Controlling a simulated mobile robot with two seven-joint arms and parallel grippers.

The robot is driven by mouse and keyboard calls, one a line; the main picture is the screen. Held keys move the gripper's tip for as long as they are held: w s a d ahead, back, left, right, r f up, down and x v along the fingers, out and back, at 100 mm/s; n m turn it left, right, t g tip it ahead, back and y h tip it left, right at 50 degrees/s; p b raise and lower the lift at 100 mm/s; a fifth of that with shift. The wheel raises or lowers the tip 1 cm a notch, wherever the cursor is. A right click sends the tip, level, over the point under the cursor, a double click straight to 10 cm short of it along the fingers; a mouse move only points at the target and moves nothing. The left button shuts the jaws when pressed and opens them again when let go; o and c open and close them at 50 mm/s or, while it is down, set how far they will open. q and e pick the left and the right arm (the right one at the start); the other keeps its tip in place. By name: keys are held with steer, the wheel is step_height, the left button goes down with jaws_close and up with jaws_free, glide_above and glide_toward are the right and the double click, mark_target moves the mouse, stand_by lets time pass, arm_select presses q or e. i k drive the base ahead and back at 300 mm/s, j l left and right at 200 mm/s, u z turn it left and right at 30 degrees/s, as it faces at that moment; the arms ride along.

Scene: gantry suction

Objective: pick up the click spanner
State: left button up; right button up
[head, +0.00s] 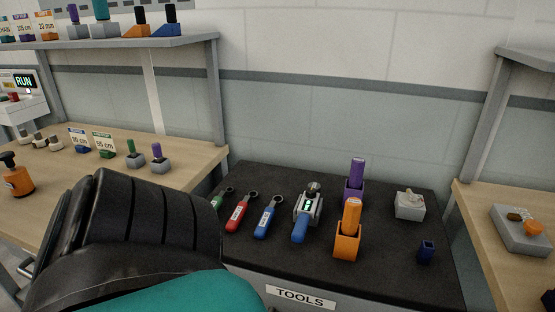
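The tools lie on a dark mat (385,275) on the bench marked TOOLS. A blue-handled tool with a small lit display (306,208) rests in a grey holder, its handle toward me. To its left lie a blue ring-ended spanner (267,218), a red one (241,213) and a green one (218,201), partly hidden by my arm. I cannot tell for certain which of these is the click spanner. Neither gripper shows; only a black and teal part of my arm fills the lower left.
An orange holder (347,245) and a purple holder (353,190) with upright tools stand right of the display tool. A grey block (409,206) and small blue cup (426,252) stand farther right. Wooden benches flank the mat; a shelf (150,45) hangs upper left.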

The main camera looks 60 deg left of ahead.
mark_target(306, 209)
steer(key=u, duration=1.55)
